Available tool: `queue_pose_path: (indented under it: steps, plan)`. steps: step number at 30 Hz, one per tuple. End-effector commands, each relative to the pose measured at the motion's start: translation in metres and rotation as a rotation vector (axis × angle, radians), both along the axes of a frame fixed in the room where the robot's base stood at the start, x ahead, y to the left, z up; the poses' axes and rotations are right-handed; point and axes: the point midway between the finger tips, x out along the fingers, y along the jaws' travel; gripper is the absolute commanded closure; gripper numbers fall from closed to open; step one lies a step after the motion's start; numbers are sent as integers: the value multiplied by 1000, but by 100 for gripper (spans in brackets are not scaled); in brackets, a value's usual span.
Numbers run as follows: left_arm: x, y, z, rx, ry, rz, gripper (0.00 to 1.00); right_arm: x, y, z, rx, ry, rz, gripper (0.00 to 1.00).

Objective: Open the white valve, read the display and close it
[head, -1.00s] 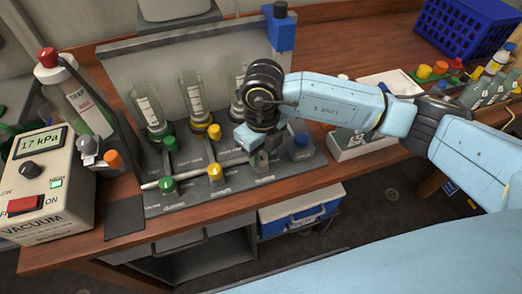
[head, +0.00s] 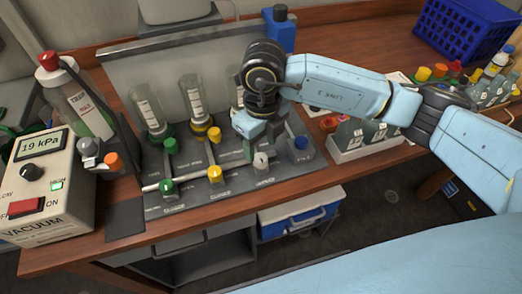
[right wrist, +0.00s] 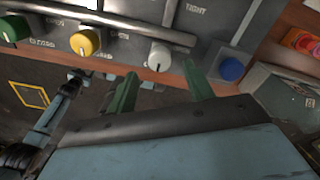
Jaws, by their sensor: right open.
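The white valve (head: 261,161) is a small knob at the front right of the grey valve panel (head: 226,196). It also shows in the right wrist view (right wrist: 159,54). My right gripper (head: 265,146) is open just behind and above it, pointing down. In the right wrist view its two green fingers (right wrist: 160,80) are spread on either side of the knob's line, and nothing is between them. I cannot tell whether a finger touches the knob. The display (head: 41,145) on the vacuum unit (head: 62,190) at the left reads 19 kPa. My left gripper is out of the head view.
A green knob (head: 166,187) and a yellow knob (head: 215,174) sit left of the white valve, a blue knob (head: 301,143) right of it. Glass cylinders (head: 197,105) stand behind.

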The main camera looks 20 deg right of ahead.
Motion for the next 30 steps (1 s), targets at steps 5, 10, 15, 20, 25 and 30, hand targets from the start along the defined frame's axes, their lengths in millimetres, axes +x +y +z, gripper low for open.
queue_pose_path:
  steps: [5, 10, 15, 20, 25, 30]
  plan:
    - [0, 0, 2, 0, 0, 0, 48, 1, -1, 44, 0, -4, 1, 48]
    - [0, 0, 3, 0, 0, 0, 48, 1, -2, 74, 1, -3, 0, 48]
    - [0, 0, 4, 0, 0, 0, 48, 1, -2, 89, 1, -2, 0, 48]
    - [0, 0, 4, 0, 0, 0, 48, 1, -2, 92, 0, 0, 0, 48]
    - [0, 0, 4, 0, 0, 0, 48, 1, -2, 91, 0, 0, 0, 48]
    - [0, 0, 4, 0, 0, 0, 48, 1, -2, 91, 0, 0, 0, 48]
